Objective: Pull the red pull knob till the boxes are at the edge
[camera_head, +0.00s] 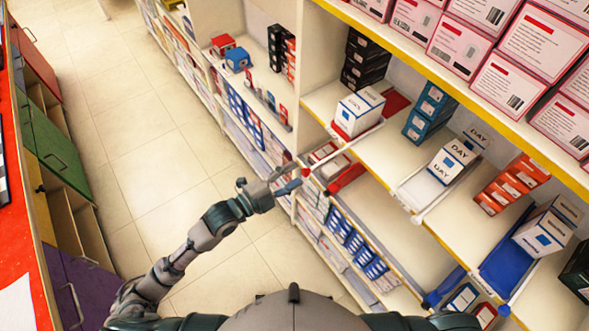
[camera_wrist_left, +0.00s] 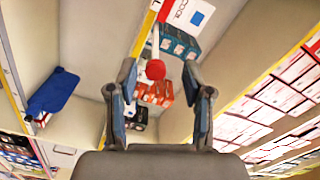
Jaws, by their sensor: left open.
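The red pull knob (camera_head: 306,172) sticks out past the front edge of the shelf, at the end of a thin pale rod. In the left wrist view the knob (camera_wrist_left: 155,69) lies ahead, between the two fingers and a little beyond their tips. My left gripper (camera_head: 288,187) is open and empty, just short of the knob in the head view. The white and blue boxes (camera_head: 360,110) stand on a red tray (camera_head: 396,101) on the shelf. A white box (camera_wrist_left: 187,14) also shows at the top of the wrist view. My right gripper is out of view.
The shelf (camera_head: 385,155) also holds teal boxes (camera_head: 429,112), white DAY boxes (camera_head: 452,161) and orange boxes (camera_head: 511,185). A blue tray (camera_head: 512,262) sits farther right. Pink boxes (camera_head: 510,40) fill the shelf above. The tiled floor (camera_head: 150,130) is clear at left.

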